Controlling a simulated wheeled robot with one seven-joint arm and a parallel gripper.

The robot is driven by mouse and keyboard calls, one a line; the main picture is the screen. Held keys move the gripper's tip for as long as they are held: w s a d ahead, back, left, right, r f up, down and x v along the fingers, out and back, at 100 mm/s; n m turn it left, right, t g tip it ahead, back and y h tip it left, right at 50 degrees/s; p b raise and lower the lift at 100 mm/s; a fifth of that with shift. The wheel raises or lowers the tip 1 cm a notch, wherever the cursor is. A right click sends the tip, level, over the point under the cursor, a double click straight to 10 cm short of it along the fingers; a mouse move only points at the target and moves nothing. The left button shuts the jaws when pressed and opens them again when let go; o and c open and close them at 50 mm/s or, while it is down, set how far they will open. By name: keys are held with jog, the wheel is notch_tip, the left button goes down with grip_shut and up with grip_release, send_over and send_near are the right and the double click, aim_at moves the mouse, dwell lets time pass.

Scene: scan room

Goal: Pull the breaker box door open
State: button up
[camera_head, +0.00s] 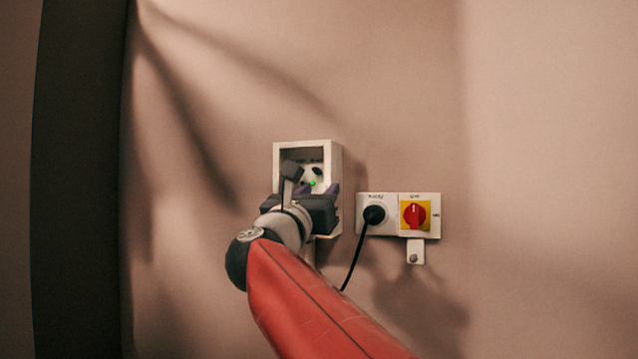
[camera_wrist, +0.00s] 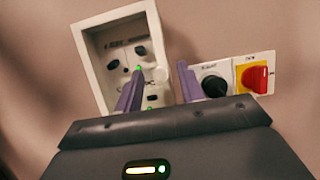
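The breaker box (camera_head: 333,160) is a white box on the wall with a raised rim and a dark recessed face. In the wrist view the box (camera_wrist: 92,70) shows dark knobs and a small green light inside its frame. I cannot make out a separate door panel or handle. My gripper (camera_head: 318,190) is in front of the box's lower part and hides some of it. In the wrist view the purple fingers of my gripper (camera_wrist: 160,72) are apart, with nothing seen between them but the box's right side. The left finger overlaps the recessed face; the right finger is beside the box. Contact cannot be told.
Right of the box, a white socket plate holds a black plug (camera_head: 374,214) with a hanging cable. Beside it is a red rotary switch (camera_head: 415,214) on a yellow plate. A small white fitting (camera_head: 415,251) is below. The wall around is bare; a dark vertical panel (camera_head: 75,180) stands left.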

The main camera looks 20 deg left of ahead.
jog(key=shift+w+r, duration=0.15)
jog(key=shift+w, duration=0.3)
grip_shut()
jog(key=shift+s, duration=0.2)
